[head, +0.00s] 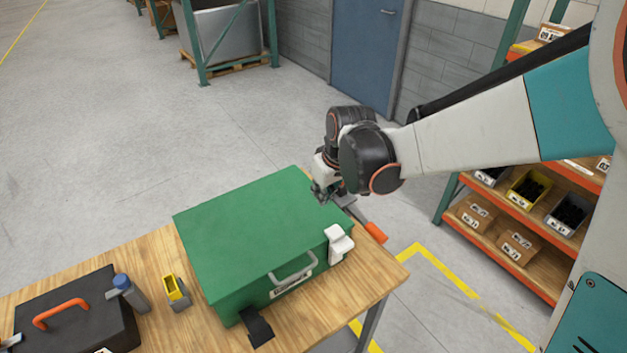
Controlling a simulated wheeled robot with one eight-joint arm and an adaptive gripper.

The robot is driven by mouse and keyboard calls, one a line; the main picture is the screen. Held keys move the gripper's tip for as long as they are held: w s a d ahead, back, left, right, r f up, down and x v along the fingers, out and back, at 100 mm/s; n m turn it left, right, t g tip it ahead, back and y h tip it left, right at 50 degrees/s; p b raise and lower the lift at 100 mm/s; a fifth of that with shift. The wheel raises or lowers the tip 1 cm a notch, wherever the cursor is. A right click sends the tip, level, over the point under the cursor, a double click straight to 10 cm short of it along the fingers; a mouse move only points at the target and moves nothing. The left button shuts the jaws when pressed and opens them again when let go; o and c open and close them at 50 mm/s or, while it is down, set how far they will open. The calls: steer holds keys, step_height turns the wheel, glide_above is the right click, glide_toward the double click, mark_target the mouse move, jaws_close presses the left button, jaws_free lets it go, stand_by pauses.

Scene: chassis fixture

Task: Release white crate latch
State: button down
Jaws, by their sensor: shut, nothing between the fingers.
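A closed green crate (240,228) stands on the wooden table with a grey handle (293,270) and a label on its near face. A white latch (339,243) sits at the near right corner and overlaps the lid edge. A black latch (258,328) is at the near left corner and sticks out from the crate. My gripper (324,197) is shut and empty at the far right edge of the crate, beyond the white latch and apart from it. I cannot tell whether it touches the crate.
An orange-handled item (375,232) lies right of the crate, close to my gripper. A yellow and grey item (177,291), a blue-topped bottle (130,291) and a black case (80,318) are left on the table (370,268). Shelves (500,235) stand at right.

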mark_target(321, 224)
steer(key=b+x, duration=0.1)
steer(key=x, duration=0.7)
steer(key=shift+w+a+f+b, duration=0.1)
steer(key=shift+a+f+b, duration=0.05)
steer(key=shift+f+b, duration=0.2)
steer(key=s+d, duration=0.2)
steer(key=shift+s+r, duration=0.15)
steer(key=shift+s, duration=0.25)
steer(key=shift+s+d, duration=0.15)
steer(key=shift+s, duration=0.15)
steer(key=shift+s+d, duration=0.1)
